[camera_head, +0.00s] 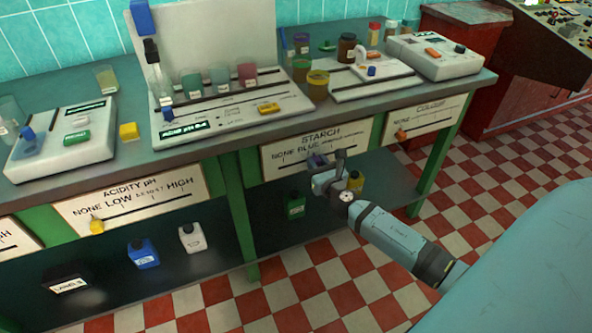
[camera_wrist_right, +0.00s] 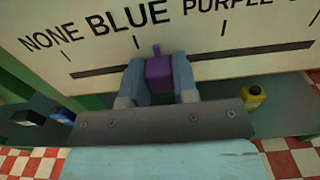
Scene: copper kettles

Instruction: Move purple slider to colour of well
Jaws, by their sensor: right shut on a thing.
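The purple slider (camera_wrist_right: 159,72) sits on the slot of the white STARCH board (camera_head: 360,135), on the table's front. Its pointer stands between the tick marks under BLUE and PURPLE, nearer the BLUE one. My right gripper (camera_wrist_right: 158,82) is shut on the slider, one finger on each side. In the head view, the right gripper (camera_head: 328,168) partly covers the slider (camera_head: 317,159). Small cups, greenish (camera_head: 191,83), teal (camera_head: 219,78) and reddish-pink (camera_head: 246,75), stand on the middle white panel. I cannot tell which well is meant. My left gripper is not in view.
The ACIDITY board (camera_head: 140,194) with a yellow slider (camera_head: 96,226) and the COLOUR board (camera_head: 427,113) with an orange slider (camera_head: 401,135) flank the STARCH board. A yellow bottle (camera_head: 356,181) and a green bottle (camera_head: 296,204) stand on the shelf below.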

